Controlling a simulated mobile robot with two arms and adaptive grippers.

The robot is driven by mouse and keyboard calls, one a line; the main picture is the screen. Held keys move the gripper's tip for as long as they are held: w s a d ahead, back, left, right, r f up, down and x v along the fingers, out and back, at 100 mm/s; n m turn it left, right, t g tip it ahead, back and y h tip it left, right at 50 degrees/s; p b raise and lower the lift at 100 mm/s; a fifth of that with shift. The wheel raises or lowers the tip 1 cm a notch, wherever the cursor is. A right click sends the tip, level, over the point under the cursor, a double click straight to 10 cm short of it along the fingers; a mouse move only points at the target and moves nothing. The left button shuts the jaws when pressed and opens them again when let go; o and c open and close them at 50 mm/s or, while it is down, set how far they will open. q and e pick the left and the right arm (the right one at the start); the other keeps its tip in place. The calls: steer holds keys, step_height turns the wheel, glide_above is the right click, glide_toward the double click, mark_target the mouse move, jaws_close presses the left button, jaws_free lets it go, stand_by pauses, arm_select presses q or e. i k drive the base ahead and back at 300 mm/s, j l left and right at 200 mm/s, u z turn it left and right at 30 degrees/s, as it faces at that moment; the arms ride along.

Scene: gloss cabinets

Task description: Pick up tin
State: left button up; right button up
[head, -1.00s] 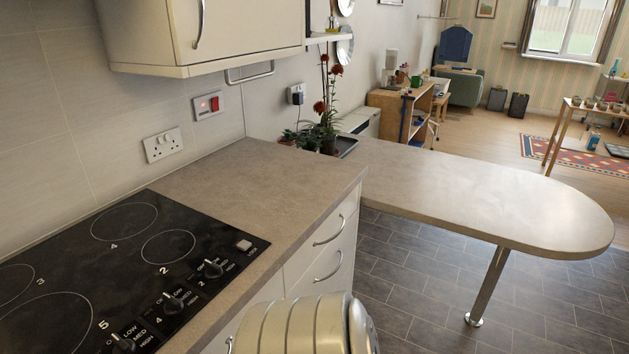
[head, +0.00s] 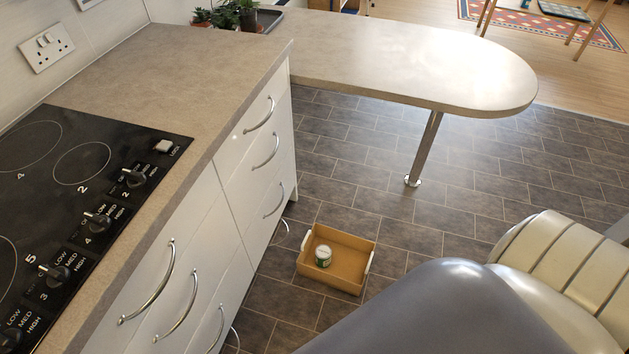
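The tray is beside the drawer fronts, below the counter. Parts of my own arm show at the lower right of the head view. Neither of my grippers is in view, and nothing is seen touching the tin.
White drawers (head: 256,149) with metal handles line the left side under the counter (head: 170,60), which has a black hob (head: 75,190). A rounded worktop (head: 430,65) stands on a metal leg (head: 424,150) behind the tray. Dark tiled floor (head: 365,208) around the tray is clear.

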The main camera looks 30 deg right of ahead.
mark_target(324, 253)
steer(key=z, duration=1.1)
steer(key=i+l+u, duration=0.15)
steer(key=k+l, duration=0.05)
steer(key=l, duration=0.05)
